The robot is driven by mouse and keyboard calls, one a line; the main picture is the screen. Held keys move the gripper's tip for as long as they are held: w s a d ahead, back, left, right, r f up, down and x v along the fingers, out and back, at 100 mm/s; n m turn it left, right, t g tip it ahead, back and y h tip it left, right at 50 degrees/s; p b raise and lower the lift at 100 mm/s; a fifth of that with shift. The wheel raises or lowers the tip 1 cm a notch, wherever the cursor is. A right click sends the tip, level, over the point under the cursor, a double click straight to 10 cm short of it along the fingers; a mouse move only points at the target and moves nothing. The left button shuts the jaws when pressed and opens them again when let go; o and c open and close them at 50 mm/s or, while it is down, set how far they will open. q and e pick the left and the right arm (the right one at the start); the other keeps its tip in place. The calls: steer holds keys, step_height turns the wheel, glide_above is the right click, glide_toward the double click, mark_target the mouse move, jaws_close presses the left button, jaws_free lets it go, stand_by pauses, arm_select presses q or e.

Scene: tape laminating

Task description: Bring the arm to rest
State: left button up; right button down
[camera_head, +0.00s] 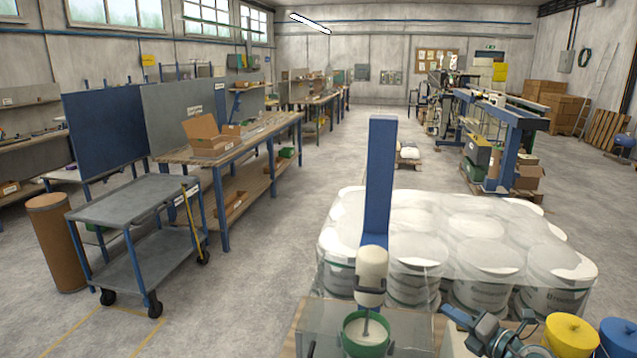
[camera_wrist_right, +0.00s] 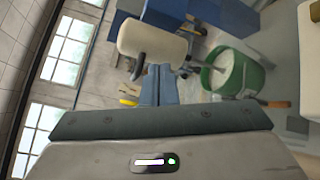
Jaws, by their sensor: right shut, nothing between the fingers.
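My right gripper (camera_head: 452,314) is low in the head view, right of the middle, its closed fingers pointing left and slightly up. In the right wrist view its fingers (camera_wrist_right: 160,84) are together with nothing between them. They are apart from a green bucket (camera_head: 366,334) with pale contents and a thin rod in it; the bucket also shows in the wrist view (camera_wrist_right: 238,76). A cream cylinder (camera_head: 371,268) on a blue post (camera_head: 380,180) is above the bucket and shows beyond the fingertips in the wrist view (camera_wrist_right: 150,40). My left gripper is not in view.
White tubs under clear film (camera_head: 455,245) stand just behind the arm. A yellow-lidded container (camera_head: 572,334) and a blue-lidded one (camera_head: 618,336) are at the lower right. A grey cart (camera_head: 135,200) and a workbench (camera_head: 250,135) stand left. The floor between is open.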

steer(key=s+a+r+m+t+h, duration=0.1)
steer(key=s+r+m+t+h, duration=0.1)
steer(key=s+r+m+t, duration=0.3)
steer(key=s+d+f+m+g+h, duration=0.2)
steer(key=s+d+f+m+h, duration=0.15)
steer(key=s+m+h, duration=0.5)
steer(key=s+d+f+m+g+h, duration=0.25)
steer(key=f+m+h, duration=0.25)
steer(key=m, duration=0.6)
steer(key=s+a+f+m+g+y, duration=0.1)
steer(key=s+a+f+g+y, duration=0.2)
steer(key=s, duration=0.5)
steer(key=s+a+f+m+g+y, duration=0.1)
steer(key=s+a+f+m+g, duration=0.1)
steer(key=s+a+f+g, duration=0.45)
steer(key=s+f+m+g+y, duration=0.1)
steer(key=s+f+g+y, duration=0.15)
steer(key=s, duration=0.65)
step_height(320, 180, down, 35)
steer(key=d+b, duration=0.3)
steer(key=s+d+f+g+b, duration=0.1)
steer(key=s+f+g+b, duration=0.1)
steer(key=s+f, duration=1.6)
step_height(320, 180, down, 3)
steer(key=shift+s+f+m+h+b, duration=0.1)
steer(key=shift+s+m+h+b, duration=0.1)
steer(key=shift+m+h+b, duration=0.15)
